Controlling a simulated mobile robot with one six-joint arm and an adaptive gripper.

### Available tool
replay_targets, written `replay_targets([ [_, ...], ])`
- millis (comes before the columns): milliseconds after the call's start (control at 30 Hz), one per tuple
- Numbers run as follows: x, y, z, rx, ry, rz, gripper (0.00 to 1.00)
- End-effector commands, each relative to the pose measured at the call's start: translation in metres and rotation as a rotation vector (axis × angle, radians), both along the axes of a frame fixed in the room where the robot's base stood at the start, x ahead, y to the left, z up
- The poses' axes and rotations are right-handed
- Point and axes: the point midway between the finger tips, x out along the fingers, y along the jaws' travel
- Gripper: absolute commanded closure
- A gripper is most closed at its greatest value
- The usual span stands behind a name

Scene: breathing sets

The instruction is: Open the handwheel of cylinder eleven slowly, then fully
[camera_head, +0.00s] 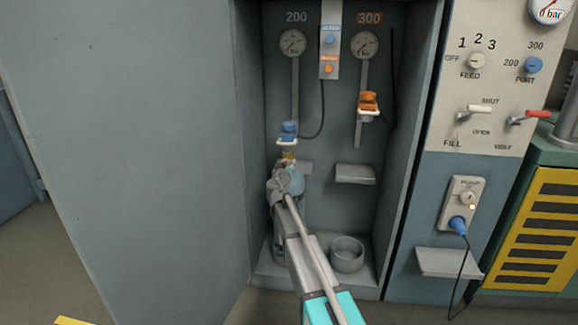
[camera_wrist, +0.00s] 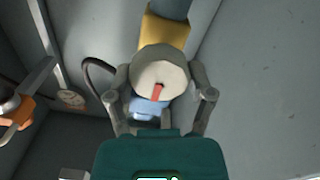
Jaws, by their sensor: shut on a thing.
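A round pale grey handwheel (camera_wrist: 158,70) with a red mark on its face shows in the wrist view. My gripper (camera_wrist: 160,88) is shut on it, one finger on each side of its rim. In the head view, my gripper (camera_head: 281,188) is at the top of a cylinder (camera_head: 296,182) with a light blue shoulder, standing in the left bay of the cabinet. My arm covers much of the cylinder, and no number on it is readable. A blue connector (camera_head: 289,130) is just above the valve, below the gauge marked 200 (camera_head: 293,43).
An orange connector (camera_head: 368,102) hangs below the 300 gauge (camera_head: 364,45). The right bay has a bracket (camera_head: 355,174) and an empty round cup (camera_head: 347,254). Cabinet walls are close on both sides. A control panel (camera_head: 485,75) stands at the right.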

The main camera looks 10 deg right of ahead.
Motion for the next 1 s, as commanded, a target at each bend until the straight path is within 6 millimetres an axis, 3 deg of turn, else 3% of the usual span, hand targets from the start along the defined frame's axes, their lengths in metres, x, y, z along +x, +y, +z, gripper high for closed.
replay_targets([
  [367,-0.0005,0.0005,-0.0004,-0.19,0.062,-0.002,0.79],
  [1000,0.0,0.0034,-0.0027,-0.744,0.242,0.002,0.79],
])
